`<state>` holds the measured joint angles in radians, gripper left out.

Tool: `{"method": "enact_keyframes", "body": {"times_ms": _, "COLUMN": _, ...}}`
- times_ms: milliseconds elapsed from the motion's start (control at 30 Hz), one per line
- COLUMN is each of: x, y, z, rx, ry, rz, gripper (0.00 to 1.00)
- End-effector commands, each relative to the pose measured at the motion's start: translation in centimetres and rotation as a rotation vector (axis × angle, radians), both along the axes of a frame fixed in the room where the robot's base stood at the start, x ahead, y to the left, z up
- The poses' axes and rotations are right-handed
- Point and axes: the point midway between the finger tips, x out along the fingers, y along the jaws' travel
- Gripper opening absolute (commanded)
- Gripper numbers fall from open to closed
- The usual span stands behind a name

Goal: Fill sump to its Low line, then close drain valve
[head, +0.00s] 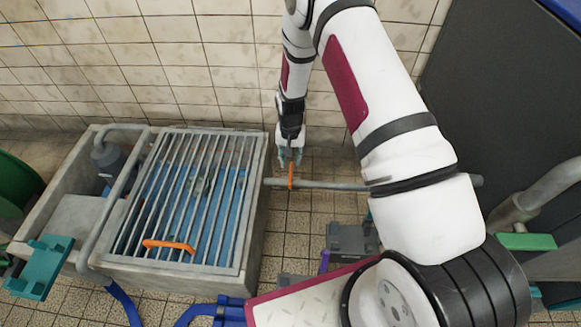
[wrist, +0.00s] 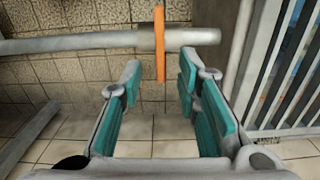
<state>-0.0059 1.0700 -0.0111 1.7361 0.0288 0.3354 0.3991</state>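The sump (head: 255,230) is a grey concrete basin at the left in the head view, with blue showing under its bar grate (head: 170,262). I cannot make out a Low line or the water level. A grey pipe (head: 335,185) runs right from the sump's side and carries an orange lever (head: 291,176), apparently the drain valve's. The lever lies across the pipe. In the wrist view the lever (wrist: 160,45) stands ahead of and between the teal-padded fingers, apart from both. My gripper (head: 290,158) is open and empty; it also shows in the wrist view (wrist: 160,68).
An orange handle (head: 168,246) lies on the grate. A bent grey pipe (head: 112,200) crosses the basin's left part. A teal block (head: 40,267) is at the front left, a grey box (head: 352,240) right of the sump. The tiled wall (head: 190,60) stands behind.

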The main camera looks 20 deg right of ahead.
Motion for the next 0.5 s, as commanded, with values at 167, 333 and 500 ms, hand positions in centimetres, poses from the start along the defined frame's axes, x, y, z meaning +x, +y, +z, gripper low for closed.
{"method": "enact_keyframes", "body": {"times_ms": 167, "x": 0.1, "y": 0.0, "z": 2.9, "rx": 0.000, "ry": -0.002, "rz": -0.001, "gripper": 0.30}}
{"method": "enact_keyframes", "body": {"times_ms": 333, "x": -0.1, "y": 0.0, "z": 4.1, "rx": 0.000, "ry": 0.001, "rz": -0.001, "gripper": 0.30}}
{"method": "enact_keyframes", "body": {"times_ms": 500, "x": -0.1, "y": 0.0, "z": 4.3, "rx": 0.000, "ry": 0.002, "rz": -0.002, "gripper": 0.30}}
